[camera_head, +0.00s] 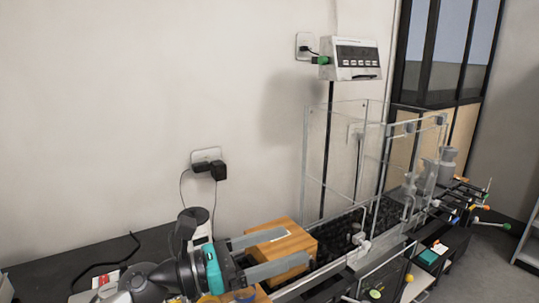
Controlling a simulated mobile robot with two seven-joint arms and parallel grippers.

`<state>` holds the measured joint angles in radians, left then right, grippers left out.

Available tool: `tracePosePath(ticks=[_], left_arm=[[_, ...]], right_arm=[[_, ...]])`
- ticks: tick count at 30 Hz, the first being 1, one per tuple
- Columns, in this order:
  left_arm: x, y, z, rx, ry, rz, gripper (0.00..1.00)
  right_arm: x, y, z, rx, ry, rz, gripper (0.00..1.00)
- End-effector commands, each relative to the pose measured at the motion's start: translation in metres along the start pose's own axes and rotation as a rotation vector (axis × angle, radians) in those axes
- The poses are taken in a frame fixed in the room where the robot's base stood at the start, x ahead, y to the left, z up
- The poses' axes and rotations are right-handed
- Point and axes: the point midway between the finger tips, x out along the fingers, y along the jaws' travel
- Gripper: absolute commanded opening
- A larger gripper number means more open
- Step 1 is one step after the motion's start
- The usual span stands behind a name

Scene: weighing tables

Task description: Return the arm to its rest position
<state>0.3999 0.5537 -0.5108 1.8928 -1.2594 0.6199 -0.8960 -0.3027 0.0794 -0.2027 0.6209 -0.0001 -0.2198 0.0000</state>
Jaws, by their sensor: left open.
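My left arm comes in from the lower left, and my left gripper (294,249) shows in the head view with its two grey fingers spread apart and pointing right. A teal ring sits at its wrist. A wooden block or box (283,240) lies on the dark table behind and between the fingers. I cannot tell whether the fingers touch it. My right gripper is not in view.
A clear glass enclosure (318,165) stands right of the gripper, with a display unit (356,59) on a post above it. Plugs and cables hang on the wall. A dark table (60,268) extends left.

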Motion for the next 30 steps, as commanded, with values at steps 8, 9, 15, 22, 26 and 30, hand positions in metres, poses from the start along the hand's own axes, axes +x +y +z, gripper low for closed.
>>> tracePosePath(ticks=[8,9,15,22,26,30], left_arm=[[-0.035,0.031,0.044,-0.63,-0.518,0.252,0.92],[-0.045,0.038,0.043,-0.724,-0.586,0.292,0.92],[-0.104,0.072,0.009,-1.203,-0.904,0.518,0.92],[-0.174,0.074,-0.081,-1.736,-1.227,0.838,0.92],[-0.207,0.048,-0.142,-2.011,-1.387,1.058,0.92],[-0.233,0.003,-0.197,-2.248,-1.523,1.309,0.92]], right_arm=[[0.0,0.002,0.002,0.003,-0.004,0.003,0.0],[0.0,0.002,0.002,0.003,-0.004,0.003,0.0],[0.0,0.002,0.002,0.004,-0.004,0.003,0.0],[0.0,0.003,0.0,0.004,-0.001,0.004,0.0],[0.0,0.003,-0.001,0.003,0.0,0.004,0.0],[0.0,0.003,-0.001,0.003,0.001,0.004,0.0]])
